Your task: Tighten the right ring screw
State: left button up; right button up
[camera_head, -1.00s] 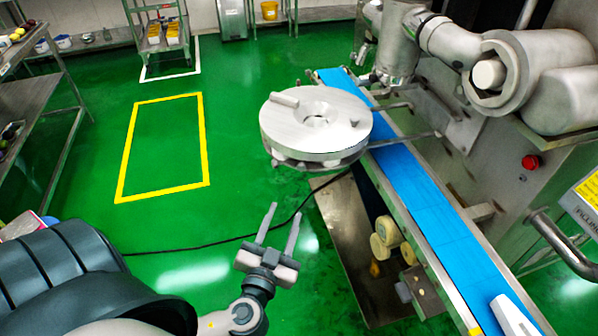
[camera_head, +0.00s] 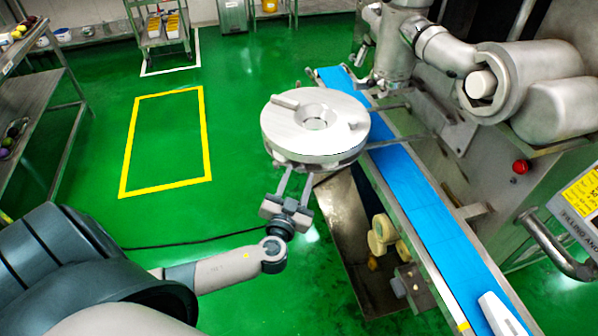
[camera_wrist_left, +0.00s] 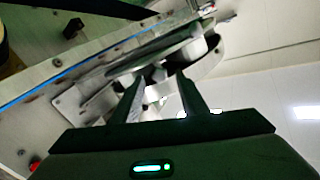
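A round grey metal disc head (camera_head: 345,118) with a central hole stands out beside the machine in the head view. A short rod-like handle (camera_head: 287,101) lies on its top left. My left gripper (camera_head: 297,172) is below the disc's front edge with its two fingers apart, pointing up at the underside. In the left wrist view the fingers (camera_wrist_left: 162,82) are apart, with metal parts of the head (camera_wrist_left: 190,48) beyond the tips. Contact cannot be told. I cannot pick out the right ring screw with certainty. My right gripper is not visible.
A blue conveyor belt (camera_head: 415,200) runs beneath the head towards the lower right. A large grey machine body with pipes (camera_head: 535,75) stands at the right, with a red button (camera_head: 520,167). Green floor (camera_head: 80,175) lies open at the left, near a metal shelf (camera_head: 30,105).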

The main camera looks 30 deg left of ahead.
pick_arm(q)
jog(key=shift+w+a, duration=0.2)
jog(key=shift+w, duration=0.3)
jog(key=shift+c, duration=0.6)
grip_shut()
